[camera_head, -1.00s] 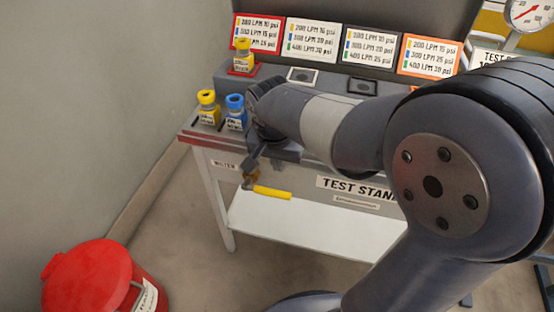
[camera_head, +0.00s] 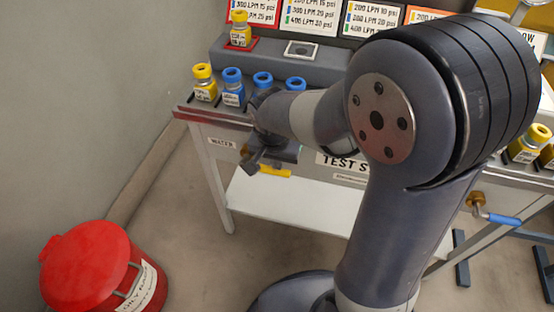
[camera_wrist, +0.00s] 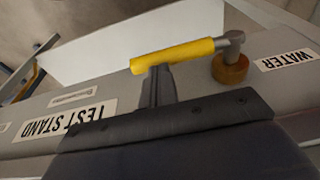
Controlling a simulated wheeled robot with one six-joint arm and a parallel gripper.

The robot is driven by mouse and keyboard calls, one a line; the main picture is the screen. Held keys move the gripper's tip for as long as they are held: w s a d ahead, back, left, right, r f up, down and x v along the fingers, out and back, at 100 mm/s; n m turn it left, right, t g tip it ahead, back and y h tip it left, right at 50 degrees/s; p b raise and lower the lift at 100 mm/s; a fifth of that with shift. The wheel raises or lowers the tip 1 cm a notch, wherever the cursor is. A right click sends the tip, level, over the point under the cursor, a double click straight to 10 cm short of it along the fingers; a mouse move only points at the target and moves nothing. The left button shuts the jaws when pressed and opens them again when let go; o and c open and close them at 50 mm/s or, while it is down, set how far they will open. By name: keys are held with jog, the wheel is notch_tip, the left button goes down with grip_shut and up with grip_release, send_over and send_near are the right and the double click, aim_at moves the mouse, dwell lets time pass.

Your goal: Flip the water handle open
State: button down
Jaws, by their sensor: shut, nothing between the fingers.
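The water handle is a yellow lever (camera_head: 276,172) on the front of the test stand, below and right of the WATER label (camera_head: 222,143). In the wrist view the yellow lever (camera_wrist: 172,56) extends sideways from a brass valve (camera_wrist: 230,68), roughly along the stand's front. My gripper (camera_wrist: 158,82) is shut and empty, its fingertips at the lever's near side around mid-length. I cannot tell if they touch it.
Yellow and blue bottles (camera_head: 232,86) stand on the stand's top. A red bin (camera_head: 92,268) stands on the floor at the lower left. Another valve with a blue handle (camera_head: 505,219) is on the stand's front at the right.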

aim_at(283, 176)
jog(key=shift+f, duration=0.1)
jog(key=f+y+b, duration=0.1)
jog(key=b, duration=0.1)
jog(key=d+f+t+y+b, duration=0.1)
jog(key=f+b, duration=0.1)
jog(key=shift+s+y+b, duration=0.1)
jog(key=shift+y+b, duration=0.2)
jog(key=shift+b, duration=0.1)
notch_tip(283, 176, down, 3)
jog(key=y+b, duration=0.1)
jog(key=b, duration=0.1)
jog(key=t+y+b, duration=0.1)
jog(key=b, duration=0.2)
jog(key=shift+d+r+m+y, duration=0.1)
jog(key=shift+r+m+y, duration=0.1)
jog(key=shift+m+y, duration=0.1)
jog(key=shift+f+y+b, duration=0.3)
jog(key=shift+b, duration=0.45)
jog(key=w+a+f+b, duration=0.2)
jog(key=a+f+b, duration=0.3)
jog(key=f, duration=0.2)
jog(key=shift+a+f, duration=0.15)
jog(key=shift+a, duration=0.35)
